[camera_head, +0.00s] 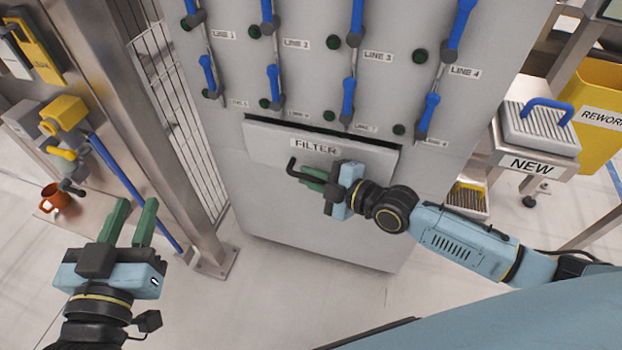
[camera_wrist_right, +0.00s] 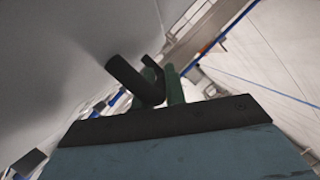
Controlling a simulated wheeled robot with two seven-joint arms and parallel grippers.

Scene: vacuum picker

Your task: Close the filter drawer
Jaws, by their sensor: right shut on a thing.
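The filter drawer (camera_head: 270,146) has a grey front with a FILTER label, set low in the tall grey cabinet. A dark gap shows along its top edge, so the front stands a little out from the cabinet. Its black handle (camera_head: 292,165) sticks out below the label. My right gripper (camera_head: 312,179) has its green fingers shut on the handle, partly hiding it. In the right wrist view the black handle (camera_wrist_right: 133,78) passes between the green fingers (camera_wrist_right: 163,85). My left gripper (camera_head: 131,212) is open and empty, apart from the cabinet at the lower left.
Blue-handled levers (camera_head: 349,96) line the cabinet above the drawer. A cart on the right bears a ribbed filter (camera_head: 545,125) with a blue handle above a NEW label, near a yellow REWORK bin (camera_head: 598,95). Floor before the cabinet is clear.

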